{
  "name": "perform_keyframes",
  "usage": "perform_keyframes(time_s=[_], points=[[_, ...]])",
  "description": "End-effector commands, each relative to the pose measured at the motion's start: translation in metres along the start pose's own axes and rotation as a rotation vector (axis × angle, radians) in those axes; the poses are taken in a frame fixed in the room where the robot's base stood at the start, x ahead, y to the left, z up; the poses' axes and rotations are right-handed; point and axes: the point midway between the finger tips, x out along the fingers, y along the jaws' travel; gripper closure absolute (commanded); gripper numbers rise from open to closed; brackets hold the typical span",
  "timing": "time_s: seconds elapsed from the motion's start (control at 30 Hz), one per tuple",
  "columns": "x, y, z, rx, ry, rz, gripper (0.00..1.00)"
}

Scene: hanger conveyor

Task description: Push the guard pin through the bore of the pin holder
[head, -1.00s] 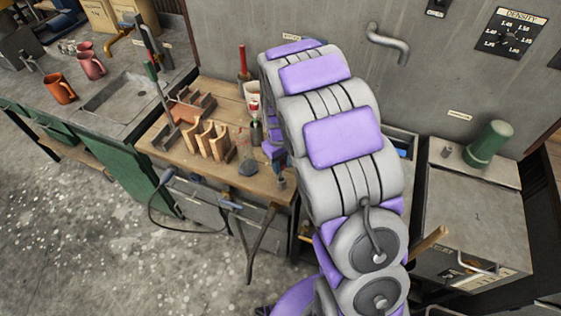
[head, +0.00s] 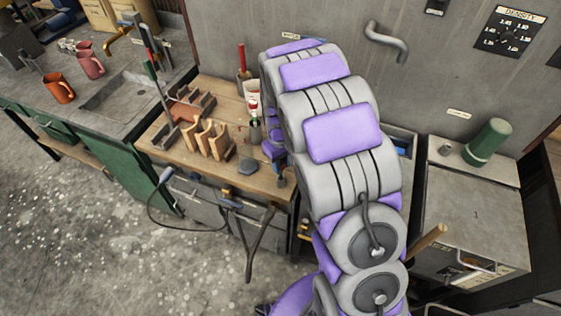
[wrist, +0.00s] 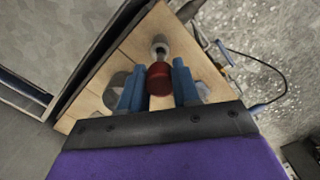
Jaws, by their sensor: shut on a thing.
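In the wrist view, my gripper (wrist: 158,76) has its two blue fingers on either side of a dark red, rounded end (wrist: 159,82), which looks like the head of the guard pin. It is shut on this piece. Just beyond the red end is a small pale grey, ring-like piece (wrist: 160,46), perhaps the pin holder. I cannot tell whether the pin is inside the bore, as the red end hides the line between them. In the head view, my arm hides most of the gripper and the pin.
The wooden bench (head: 262,183) carries wooden racks (head: 208,140), a white-and-red container (head: 253,100) and a dark green bottle (head: 256,132). Pliers-like handles (head: 252,240) hang at its front. A grey cabinet (head: 470,210) with a green cylinder (head: 487,142) stands at right. A wall rises behind.

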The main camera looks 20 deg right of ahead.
Motion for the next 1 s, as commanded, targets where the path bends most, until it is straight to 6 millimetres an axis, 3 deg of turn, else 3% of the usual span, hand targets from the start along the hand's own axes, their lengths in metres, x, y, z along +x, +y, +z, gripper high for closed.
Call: perform_keyframes(time_s=[1.0], points=[[0.0060,0.0007,0.0000,0.000,0.000,0.000,1.00]])
